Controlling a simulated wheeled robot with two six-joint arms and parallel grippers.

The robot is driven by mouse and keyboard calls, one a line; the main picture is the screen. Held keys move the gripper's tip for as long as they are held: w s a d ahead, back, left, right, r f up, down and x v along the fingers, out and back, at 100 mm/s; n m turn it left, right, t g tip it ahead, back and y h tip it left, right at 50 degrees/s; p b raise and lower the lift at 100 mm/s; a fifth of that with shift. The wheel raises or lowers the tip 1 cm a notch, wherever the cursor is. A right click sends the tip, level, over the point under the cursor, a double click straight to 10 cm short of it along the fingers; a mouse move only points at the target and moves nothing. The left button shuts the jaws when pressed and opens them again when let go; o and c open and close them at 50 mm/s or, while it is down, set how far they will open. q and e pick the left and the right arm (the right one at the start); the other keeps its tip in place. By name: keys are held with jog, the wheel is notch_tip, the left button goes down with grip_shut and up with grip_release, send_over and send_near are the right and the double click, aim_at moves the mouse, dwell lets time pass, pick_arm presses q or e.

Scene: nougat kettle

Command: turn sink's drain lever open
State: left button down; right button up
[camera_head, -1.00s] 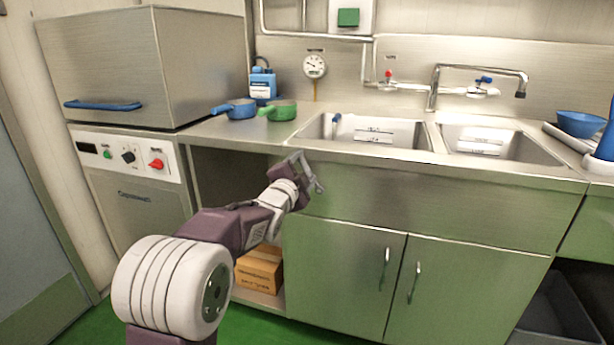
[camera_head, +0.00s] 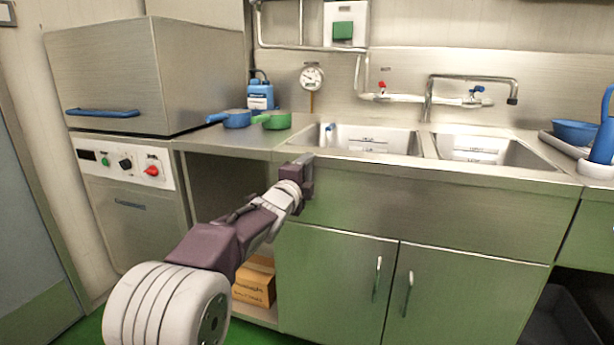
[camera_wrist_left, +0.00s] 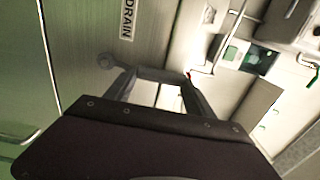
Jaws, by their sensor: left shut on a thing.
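The sink (camera_head: 427,146) has two basins set in the steel counter. My left gripper (camera_head: 306,172) is at the sink cabinet's front panel, just below the counter edge near the left basin. In the left wrist view, the grey drain lever (camera_wrist_left: 150,74) runs across between the fingertips from a round end at the left. A DRAIN label (camera_wrist_left: 129,18) is on the panel beside it. My left gripper (camera_wrist_left: 160,84) is shut on the lever. In the head view the gripper hides the lever. My right gripper is not in view.
A blue pan (camera_head: 236,118) and a green pan (camera_head: 276,121) stand on the counter left of the sink. A cardboard box (camera_head: 254,282) sits on the open shelf below. Cabinet doors with upright handles (camera_head: 377,279) lie right of my arm. A blue bowl (camera_head: 576,131) is at the far right.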

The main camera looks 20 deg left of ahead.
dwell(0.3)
pick_arm(q)
jog(key=shift+c, duration=1.6)
grip_release()
jog(key=s+p, duration=0.1)
jog(key=s, duration=0.8)
jog(key=shift+a, duration=0.1)
